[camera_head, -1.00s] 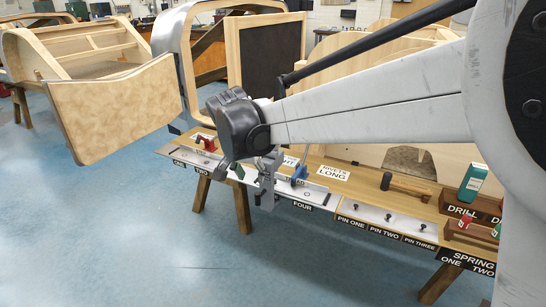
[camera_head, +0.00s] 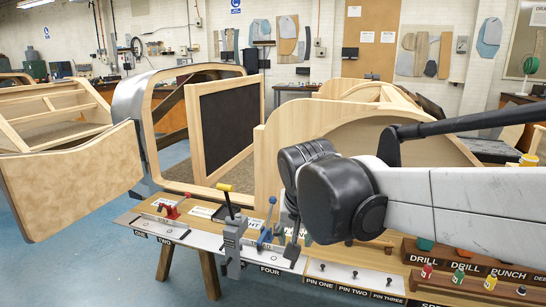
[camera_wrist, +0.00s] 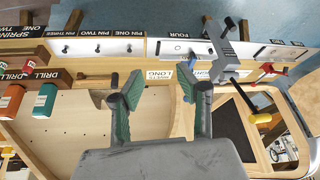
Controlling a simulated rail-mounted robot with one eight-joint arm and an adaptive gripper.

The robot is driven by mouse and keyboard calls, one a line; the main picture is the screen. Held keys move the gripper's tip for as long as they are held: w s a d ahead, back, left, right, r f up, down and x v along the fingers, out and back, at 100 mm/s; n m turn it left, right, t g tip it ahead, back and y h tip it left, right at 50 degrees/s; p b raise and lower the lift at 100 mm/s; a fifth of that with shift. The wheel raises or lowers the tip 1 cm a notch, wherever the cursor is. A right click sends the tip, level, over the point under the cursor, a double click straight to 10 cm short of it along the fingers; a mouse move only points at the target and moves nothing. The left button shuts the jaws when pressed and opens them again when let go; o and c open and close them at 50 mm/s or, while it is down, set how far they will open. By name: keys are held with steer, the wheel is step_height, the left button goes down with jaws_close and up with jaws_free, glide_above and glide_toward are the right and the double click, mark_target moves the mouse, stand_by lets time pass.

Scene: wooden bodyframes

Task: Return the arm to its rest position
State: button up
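My arm reaches in from the right in the head view, ending in a black wrist. My gripper (camera_wrist: 160,95) shows in the wrist view with its two green-padded fingers spread wide apart and nothing between them. It is over the bench, beside the wooden frames. In the head view the black wrist hides most of it; a grey tip (camera_head: 292,252) shows below. A grey clamp with a yellow handle (camera_head: 231,245) stands on the labelled strip, left of my wrist; it also shows in the wrist view (camera_wrist: 228,62), outside the fingers.
The bench carries a red clamp (camera_head: 174,208), a blue-handled clamp (camera_head: 266,235), a pin strip (camera_head: 352,276), a hammer (camera_wrist: 98,77) and drill bottles (camera_wrist: 45,100). A wooden bodyframe (camera_head: 290,135) stands close behind my wrist. Open blue floor (camera_head: 80,265) lies at left.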

steer(key=s+d+t+p, duration=0.2)
steer(key=s+d+p, duration=0.2)
steer(key=s+d, duration=1.1)
steer(key=shift+s+f+n, duration=0.15)
steer(key=shift+s+n, duration=0.15)
steer(key=shift+s, duration=0.55)
stand_by(0.7)
